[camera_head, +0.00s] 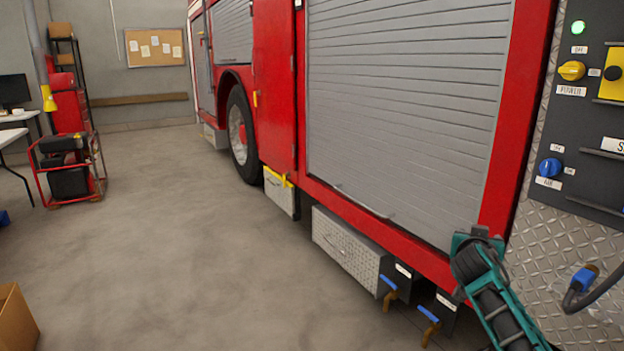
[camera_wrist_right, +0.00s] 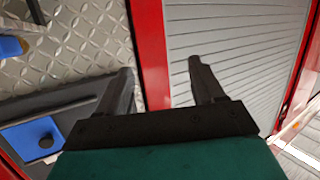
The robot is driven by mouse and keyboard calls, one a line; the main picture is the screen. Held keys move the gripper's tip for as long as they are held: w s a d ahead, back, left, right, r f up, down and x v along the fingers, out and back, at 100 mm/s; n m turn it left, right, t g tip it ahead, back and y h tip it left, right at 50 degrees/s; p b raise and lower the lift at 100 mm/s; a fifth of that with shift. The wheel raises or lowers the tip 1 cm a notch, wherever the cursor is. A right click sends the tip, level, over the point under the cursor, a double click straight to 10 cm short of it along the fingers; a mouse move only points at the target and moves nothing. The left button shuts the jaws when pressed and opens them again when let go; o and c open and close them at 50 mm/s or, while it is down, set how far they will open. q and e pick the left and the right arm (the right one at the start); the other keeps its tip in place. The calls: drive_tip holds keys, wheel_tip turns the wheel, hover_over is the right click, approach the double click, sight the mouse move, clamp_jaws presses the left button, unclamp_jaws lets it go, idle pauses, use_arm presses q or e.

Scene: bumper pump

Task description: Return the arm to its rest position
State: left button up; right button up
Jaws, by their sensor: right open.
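My right arm (camera_head: 495,295), teal and black, comes in from the lower right in the head view, in front of the red truck's lower edge. I cannot make out its fingertips there. In the right wrist view my right gripper (camera_wrist_right: 160,64) is open, with two dark fingers apart and nothing between them. Behind the fingers are a red post (camera_wrist_right: 151,40) of the truck, diamond plate (camera_wrist_right: 70,45) to the left and a grey roller shutter (camera_wrist_right: 235,45) to the right. My left gripper is not in view.
The control panel (camera_head: 590,135) has a yellow knob (camera_head: 571,70), a blue knob (camera_head: 550,168) and a lit green light (camera_head: 578,27). Two blue-handled valves (camera_head: 389,286) (camera_head: 428,314) stick out below the truck. A cardboard box (camera_head: 15,322) is lower left. The floor (camera_head: 200,260) between is clear.

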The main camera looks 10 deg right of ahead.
drive_tip(key=w+a+n+t+y, duration=0.4)
drive_tip(key=a+n+y, duration=0.4)
drive_tip(key=a+n, duration=0.2)
drive_tip(key=s+a+f+g+y, duration=0.2)
drive_tip(key=s+a+f, duration=0.5)
drive_tip(key=s+f, duration=0.3)
drive_tip(key=s+a+f+g+y, duration=0.1)
drive_tip(key=s+a+f+y, duration=0.1)
drive_tip(key=s+a+f, duration=0.75)
drive_tip(key=s+a+f+g, duration=0.1)
drive_tip(key=s+a, duration=0.1)
drive_tip(key=s, duration=0.6)
drive_tip(key=s+a+f+g, duration=0.1)
drive_tip(key=s+a, duration=0.1)
drive_tip(key=s, duration=0.7)
drive_tip(key=d+r+p, duration=0.3)
drive_tip(key=r+p, duration=0.6)
drive_tip(key=p, duration=0.4)
drive_tip(key=shift+s+d, duration=0.2)
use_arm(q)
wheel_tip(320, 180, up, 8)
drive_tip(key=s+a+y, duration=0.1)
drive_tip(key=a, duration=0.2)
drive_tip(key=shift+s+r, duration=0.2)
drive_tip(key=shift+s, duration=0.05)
